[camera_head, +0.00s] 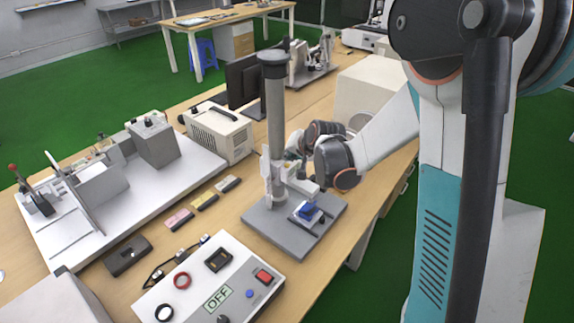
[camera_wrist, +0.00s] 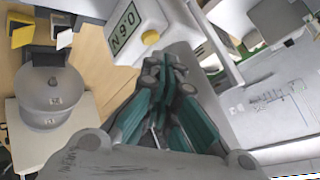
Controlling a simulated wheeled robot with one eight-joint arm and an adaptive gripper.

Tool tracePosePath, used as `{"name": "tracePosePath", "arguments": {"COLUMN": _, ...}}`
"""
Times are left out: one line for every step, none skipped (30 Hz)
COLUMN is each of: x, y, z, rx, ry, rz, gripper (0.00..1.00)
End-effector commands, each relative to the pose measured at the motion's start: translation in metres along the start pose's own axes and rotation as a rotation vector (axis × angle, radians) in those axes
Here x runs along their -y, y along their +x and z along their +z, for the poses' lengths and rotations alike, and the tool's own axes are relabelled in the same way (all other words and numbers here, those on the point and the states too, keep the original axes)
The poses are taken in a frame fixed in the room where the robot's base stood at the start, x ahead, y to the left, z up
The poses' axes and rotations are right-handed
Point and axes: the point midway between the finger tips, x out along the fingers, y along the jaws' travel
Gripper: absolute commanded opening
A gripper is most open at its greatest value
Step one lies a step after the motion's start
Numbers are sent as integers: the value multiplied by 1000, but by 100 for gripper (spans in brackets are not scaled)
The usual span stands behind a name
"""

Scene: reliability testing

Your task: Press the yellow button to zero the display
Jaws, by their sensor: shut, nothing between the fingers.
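In the wrist view, a white housing carries the yellow button (camera_wrist: 150,37), a round raised button on its side. A green-bordered display (camera_wrist: 124,26) with dark characters sits beside the button, tilted in the picture. My gripper (camera_wrist: 168,65) is shut and empty, with its teal fingers pointing toward the housing just below the button. I cannot tell whether the tips touch the housing. In the head view, my gripper (camera_head: 296,155) is close to the grey column (camera_head: 275,105) of the test stand. The button and display cannot be made out there.
A white control box (camera_head: 238,260) marked OFF stands in front. A white bench fixture (camera_head: 150,180) is at left, and a beige instrument (camera_head: 217,130) is behind. Pink and yellow small boxes lie between.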

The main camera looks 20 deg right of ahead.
Motion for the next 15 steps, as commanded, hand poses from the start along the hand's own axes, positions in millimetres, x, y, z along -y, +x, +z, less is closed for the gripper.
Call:
{"name": "tracePosePath", "arguments": {"x": 0, "y": 0, "z": 0, "rx": 0, "ry": 0, "rz": 0, "gripper": 0}}
{"name": "tracePosePath", "arguments": {"x": 0, "y": 0, "z": 0, "rx": 0, "ry": 0, "rz": 0, "gripper": 0}}
{"name": "tracePosePath", "arguments": {"x": 0, "y": 0, "z": 0, "rx": 0, "ry": 0, "rz": 0, "gripper": 0}}
{"name": "tracePosePath", "arguments": {"x": 0, "y": 0, "z": 0, "rx": 0, "ry": 0, "rz": 0, "gripper": 0}}
{"name": "tracePosePath", "arguments": {"x": 0, "y": 0, "z": 0, "rx": 0, "ry": 0, "rz": 0, "gripper": 0}}
{"name": "tracePosePath", "arguments": {"x": 0, "y": 0, "z": 0, "rx": 0, "ry": 0, "rz": 0, "gripper": 0}}
{"name": "tracePosePath", "arguments": {"x": 0, "y": 0, "z": 0, "rx": 0, "ry": 0, "rz": 0, "gripper": 0}}
{"name": "tracePosePath", "arguments": {"x": 0, "y": 0, "z": 0, "rx": 0, "ry": 0, "rz": 0, "gripper": 0}}
{"name": "tracePosePath", "arguments": {"x": -1, "y": 1, "z": 1, "rx": 0, "ry": 0, "rz": 0, "gripper": 0}}
{"name": "tracePosePath", "arguments": {"x": -1, "y": 2, "z": 1, "rx": 0, "ry": 0, "rz": 0, "gripper": 0}}
{"name": "tracePosePath", "arguments": {"x": -2, "y": 2, "z": 2, "rx": 0, "ry": 0, "rz": 0, "gripper": 0}}
{"name": "tracePosePath", "arguments": {"x": -2, "y": 3, "z": 2, "rx": 0, "ry": 0, "rz": 0, "gripper": 0}}
{"name": "tracePosePath", "arguments": {"x": -3, "y": 4, "z": 3, "rx": 0, "ry": 0, "rz": 0, "gripper": 0}}
{"name": "tracePosePath", "arguments": {"x": -4, "y": 5, "z": 4, "rx": 0, "ry": 0, "rz": 0, "gripper": 0}}
{"name": "tracePosePath", "arguments": {"x": -4, "y": 6, "z": 4, "rx": 0, "ry": 0, "rz": 0, "gripper": 0}}
